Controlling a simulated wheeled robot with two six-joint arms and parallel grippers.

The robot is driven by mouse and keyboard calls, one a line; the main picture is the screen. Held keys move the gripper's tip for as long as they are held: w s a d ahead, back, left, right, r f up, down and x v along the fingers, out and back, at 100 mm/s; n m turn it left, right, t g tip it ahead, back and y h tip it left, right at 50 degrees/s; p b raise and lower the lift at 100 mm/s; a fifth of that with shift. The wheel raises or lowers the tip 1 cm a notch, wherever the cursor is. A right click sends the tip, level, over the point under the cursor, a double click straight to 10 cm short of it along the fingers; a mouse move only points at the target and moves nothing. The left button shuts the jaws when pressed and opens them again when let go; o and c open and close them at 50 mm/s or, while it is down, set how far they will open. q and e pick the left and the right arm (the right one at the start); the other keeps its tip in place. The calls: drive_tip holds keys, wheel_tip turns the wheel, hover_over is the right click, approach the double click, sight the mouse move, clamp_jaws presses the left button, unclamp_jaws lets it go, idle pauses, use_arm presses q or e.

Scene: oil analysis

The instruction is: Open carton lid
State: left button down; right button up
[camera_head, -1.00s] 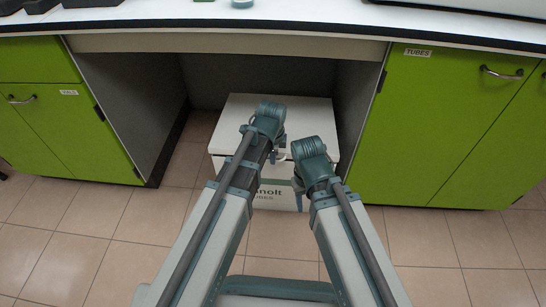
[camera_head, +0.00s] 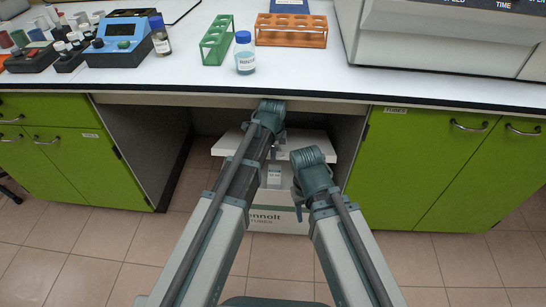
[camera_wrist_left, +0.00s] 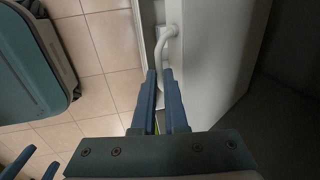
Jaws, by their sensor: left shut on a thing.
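The white carton (camera_head: 272,222) stands on the floor under the bench, with partly covered lettering on its front. Its white lid (camera_head: 318,149) is raised at the front, and part of the inside shows below it, with a small white labelled item (camera_head: 274,176). My left gripper (camera_head: 276,152) is at the lid's front edge. In the left wrist view its blue fingers (camera_wrist_left: 160,80) are shut on the white curved handle (camera_wrist_left: 163,45). My right gripper (camera_head: 298,208) is in front of the carton's right part, apparently holding nothing; its fingers are too small to read.
The bench top (camera_head: 330,75) overhangs the carton. On it are a green rack (camera_head: 216,40), an orange rack (camera_head: 291,30), a blue-capped bottle (camera_head: 245,55) and a blue device (camera_head: 118,40). Green cabinets (camera_head: 425,160) flank the recess. Tiled floor in front is clear.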

use_arm(q)
drive_tip(key=shift+w+a+f, duration=0.1)
drive_tip(key=shift+w, duration=0.35)
drive_tip(key=c, duration=0.9)
unclamp_jaws()
drive_tip(key=shift+c, duration=0.2)
